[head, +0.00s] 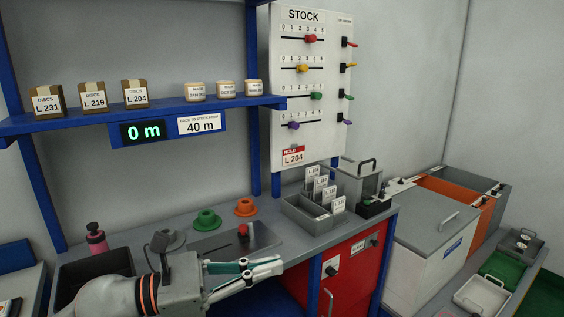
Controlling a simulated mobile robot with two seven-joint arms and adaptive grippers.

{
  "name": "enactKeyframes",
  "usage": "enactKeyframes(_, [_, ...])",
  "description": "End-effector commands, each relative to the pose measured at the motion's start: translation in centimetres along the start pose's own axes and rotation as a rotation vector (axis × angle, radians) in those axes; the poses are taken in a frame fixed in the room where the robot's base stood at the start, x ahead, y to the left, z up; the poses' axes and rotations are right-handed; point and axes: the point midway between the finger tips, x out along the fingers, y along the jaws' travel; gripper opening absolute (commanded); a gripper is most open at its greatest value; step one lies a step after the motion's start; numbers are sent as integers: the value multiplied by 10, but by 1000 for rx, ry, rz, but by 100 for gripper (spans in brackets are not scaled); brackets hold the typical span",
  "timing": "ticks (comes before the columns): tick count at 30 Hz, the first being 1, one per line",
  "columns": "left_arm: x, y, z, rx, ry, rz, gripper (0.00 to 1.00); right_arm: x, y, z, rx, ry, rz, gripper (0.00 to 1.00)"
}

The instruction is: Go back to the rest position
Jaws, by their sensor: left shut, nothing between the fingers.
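My left gripper (279,264) reaches in from the lower left over the front of the grey workbench (322,241). Its fingers point right and are shut with nothing between them. My left forearm covers part of the bench and of a dark bin. Just behind the fingers, a red knob (243,231) stands on a dark metal plate (268,239). My right gripper is not in view.
A green spool (206,219) and an orange spool (246,206) sit behind the plate. A grey card tray (308,217) stands to the right, above a red cabinet (348,276). A pink bottle (96,239) stands left. A blue shelf (60,122) spans above.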

Motion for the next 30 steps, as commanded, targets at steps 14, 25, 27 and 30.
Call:
enactKeyframes(14, [-118, 93, 34, -962, -858, 512, 0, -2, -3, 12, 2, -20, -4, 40])
enactKeyframes(25, [-275, 94, -153, -1600, -1245, 1207, 0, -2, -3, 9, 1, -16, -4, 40])
enactKeyframes(27, [-296, 77, -184, -1676, -1278, 1331, 0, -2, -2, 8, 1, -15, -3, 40])
enactKeyframes(30, [-318, 53, -219, -1753, -1306, 1476, 0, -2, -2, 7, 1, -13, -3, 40])
